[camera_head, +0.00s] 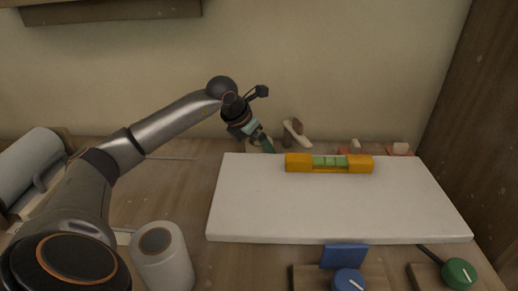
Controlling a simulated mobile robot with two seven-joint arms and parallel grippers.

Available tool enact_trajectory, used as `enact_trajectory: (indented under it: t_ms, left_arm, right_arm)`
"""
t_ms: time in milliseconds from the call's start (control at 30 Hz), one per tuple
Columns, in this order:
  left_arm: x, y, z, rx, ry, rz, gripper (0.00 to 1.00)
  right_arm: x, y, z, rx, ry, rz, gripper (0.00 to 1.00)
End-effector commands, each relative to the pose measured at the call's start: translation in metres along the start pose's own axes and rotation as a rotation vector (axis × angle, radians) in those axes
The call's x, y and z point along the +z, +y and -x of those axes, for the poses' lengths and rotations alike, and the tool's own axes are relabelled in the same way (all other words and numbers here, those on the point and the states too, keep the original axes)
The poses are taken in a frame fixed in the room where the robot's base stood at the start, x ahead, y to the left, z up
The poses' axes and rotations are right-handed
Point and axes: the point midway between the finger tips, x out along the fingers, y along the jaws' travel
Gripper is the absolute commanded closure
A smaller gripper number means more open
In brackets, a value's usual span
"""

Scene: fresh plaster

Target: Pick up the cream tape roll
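My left gripper (262,142) reaches in from the left and points down behind the back left corner of the white board. Its fingers are small and dark, and I cannot tell whether they are open or shut. A small cream piece (252,146) shows beside and partly behind the fingers; it may be the cream tape roll, but most of it is hidden. I cannot tell whether the fingers touch it. My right gripper is not in view.
A white board (330,212) fills the middle right, with a yellow level (299,163) near its back edge. A wooden-handled tool (297,132) stands behind. A whitish cylinder (165,268) stands front left. A blue knob (348,281) and green knob (459,273) are in front.

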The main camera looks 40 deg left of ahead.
Motion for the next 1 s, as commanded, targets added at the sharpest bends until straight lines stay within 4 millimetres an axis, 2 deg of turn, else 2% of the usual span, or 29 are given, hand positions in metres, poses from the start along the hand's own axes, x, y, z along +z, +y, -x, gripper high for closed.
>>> enact_trajectory:
  t_ms: [67,600,1000]
  left_arm:
    - [0.0000,0.0000,0.0004,0.000,0.000,0.000,0.06]
    - [0.0001,0.0001,0.0009,0.000,0.000,0.000,0.66]
    - [0.0036,0.0002,0.0068,0.000,-0.001,0.000,0.68]
  right_arm:
    - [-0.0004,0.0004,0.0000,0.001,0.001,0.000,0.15]
    - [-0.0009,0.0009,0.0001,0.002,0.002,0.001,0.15]
    - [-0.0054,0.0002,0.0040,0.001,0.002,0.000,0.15]
